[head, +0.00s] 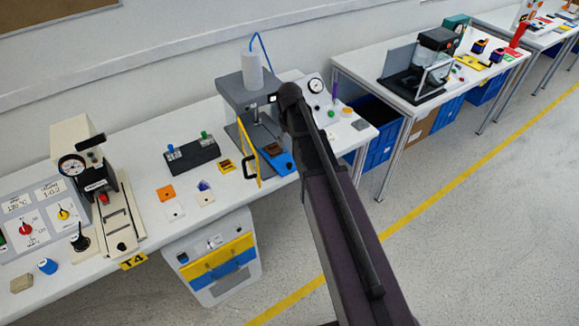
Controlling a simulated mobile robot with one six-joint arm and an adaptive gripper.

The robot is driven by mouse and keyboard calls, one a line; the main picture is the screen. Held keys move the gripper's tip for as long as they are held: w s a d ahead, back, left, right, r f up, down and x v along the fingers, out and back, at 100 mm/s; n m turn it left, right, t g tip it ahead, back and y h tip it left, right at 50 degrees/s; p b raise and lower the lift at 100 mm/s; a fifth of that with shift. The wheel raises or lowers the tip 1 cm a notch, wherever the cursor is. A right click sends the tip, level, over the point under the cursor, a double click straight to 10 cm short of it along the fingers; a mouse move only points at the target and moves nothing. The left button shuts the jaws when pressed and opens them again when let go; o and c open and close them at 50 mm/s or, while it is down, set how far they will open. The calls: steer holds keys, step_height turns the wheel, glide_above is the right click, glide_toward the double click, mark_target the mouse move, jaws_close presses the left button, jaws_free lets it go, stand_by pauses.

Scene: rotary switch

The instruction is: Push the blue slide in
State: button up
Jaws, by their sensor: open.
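The blue slide (284,166) sticks out at the front of a grey press-like machine (243,92) on the near table. A small brown piece lies on the slide. My dark arm (335,190) reaches up from the bottom of the view, and its far end is at the right side of the machine, close to the slide in the picture. My gripper cannot be made out; the arm hides it. Whether anything touches the slide cannot be told.
A yellow-edged guard with a black handle (250,167) stands open left of the slide. A gauge panel (316,88) is to the right. A black switch box (191,155) and small coloured pieces lie to the left. A cabinet (212,262) stands below the table edge.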

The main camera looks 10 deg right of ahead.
mark_target(289, 163)
steer(key=shift+f+b, duration=5.35)
steer(key=shift+f, duration=0.3)
steer(key=shift+w, duration=0.1)
jaws_close()
